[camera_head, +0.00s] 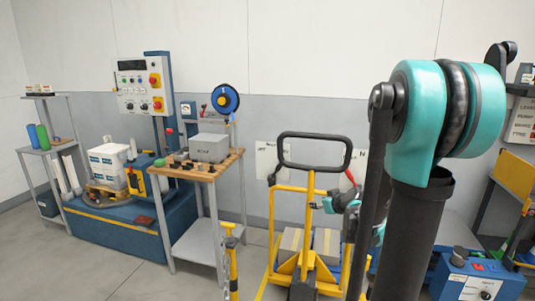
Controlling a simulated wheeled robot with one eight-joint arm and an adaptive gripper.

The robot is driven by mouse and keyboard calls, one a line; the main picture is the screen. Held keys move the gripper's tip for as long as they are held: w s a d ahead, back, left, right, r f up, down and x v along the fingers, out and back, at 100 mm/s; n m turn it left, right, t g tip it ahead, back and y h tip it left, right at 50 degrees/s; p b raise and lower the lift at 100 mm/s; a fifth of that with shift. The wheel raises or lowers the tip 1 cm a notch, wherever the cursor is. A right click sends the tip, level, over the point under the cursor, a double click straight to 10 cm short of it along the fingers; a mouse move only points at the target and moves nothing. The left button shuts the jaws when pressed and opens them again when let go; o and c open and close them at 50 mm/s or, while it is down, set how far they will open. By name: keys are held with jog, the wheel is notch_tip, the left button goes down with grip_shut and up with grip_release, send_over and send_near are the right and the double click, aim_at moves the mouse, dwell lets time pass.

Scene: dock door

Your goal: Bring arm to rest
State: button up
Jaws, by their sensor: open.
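My arm rises at the right, with a large teal and black joint (430,110) close to the camera and dark links below it. A smaller teal and black part of my arm shows beyond the dark links. My gripper (328,204) is the small dark end at its left side, in front of the yellow pallet truck (284,205). It is open, with nothing seen between its fingers. The fingers are too small to make out well, and whether they touch the truck cannot be told. Dark links hide part of the wrist.
A workbench (203,174) with a grey box (209,147) stands left of the truck. A blue machine platform (130,228) with a control panel (141,86) is farther left. A blue box (478,276) is at lower right. Bare floor shows at front left.

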jog(key=s+f+m+g+h, duration=0.1)
jog(key=s+f, duration=0.4)
jog(key=s, duration=0.8)
jog(key=s+a+f+m+g+h, duration=0.1)
jog(key=s+f+g, duration=0.4)
jog(key=s, duration=0.9)
jog(key=m+g+h, duration=0.1)
jog(key=m, duration=0.1)
jog(key=shift+s+f+m+g, duration=0.2)
jog(key=shift+f+m+g, duration=0.1)
jog(key=shift+m, duration=0.1)
